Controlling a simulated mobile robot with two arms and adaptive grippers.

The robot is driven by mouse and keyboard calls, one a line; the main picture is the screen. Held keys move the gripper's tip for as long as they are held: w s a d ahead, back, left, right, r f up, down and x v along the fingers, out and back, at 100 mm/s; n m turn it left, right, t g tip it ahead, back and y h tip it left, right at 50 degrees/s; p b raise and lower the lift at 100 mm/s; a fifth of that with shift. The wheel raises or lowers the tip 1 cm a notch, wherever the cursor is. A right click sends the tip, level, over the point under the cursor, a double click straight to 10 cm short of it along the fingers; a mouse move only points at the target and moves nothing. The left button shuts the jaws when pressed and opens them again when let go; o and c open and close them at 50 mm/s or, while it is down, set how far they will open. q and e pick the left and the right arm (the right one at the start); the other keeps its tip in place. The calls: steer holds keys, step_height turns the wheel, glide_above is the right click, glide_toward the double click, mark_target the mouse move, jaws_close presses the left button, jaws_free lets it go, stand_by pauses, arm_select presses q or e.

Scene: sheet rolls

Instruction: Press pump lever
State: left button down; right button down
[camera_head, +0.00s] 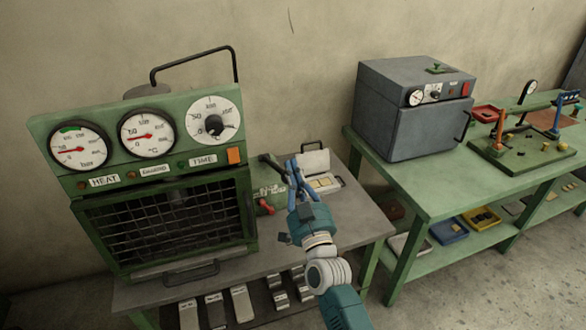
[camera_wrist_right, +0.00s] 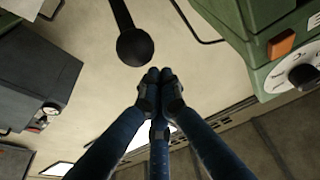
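The pump lever is a black rod ending in a round black knob (camera_wrist_right: 134,47) in the right wrist view. In the head view the black lever (camera_head: 270,160) rises beside the green press, above a small green pump body (camera_head: 270,192). My right gripper (camera_head: 293,170) is next to the lever, on its right. In the wrist view its blue fingers (camera_wrist_right: 160,78) meet at the tips with nothing between them. A gap shows between fingertips and knob in that view; I cannot tell the true distance. My left gripper is not in view.
The green press (camera_head: 160,180) with dials and a wire-mesh front stands on the left of the table (camera_head: 345,232). A white open case (camera_head: 318,172) lies behind my right gripper. A grey oven (camera_head: 412,108) stands on the green table at right. Metal blocks (camera_head: 241,303) lie below.

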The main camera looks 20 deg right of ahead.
steer(key=shift+f, duration=0.25)
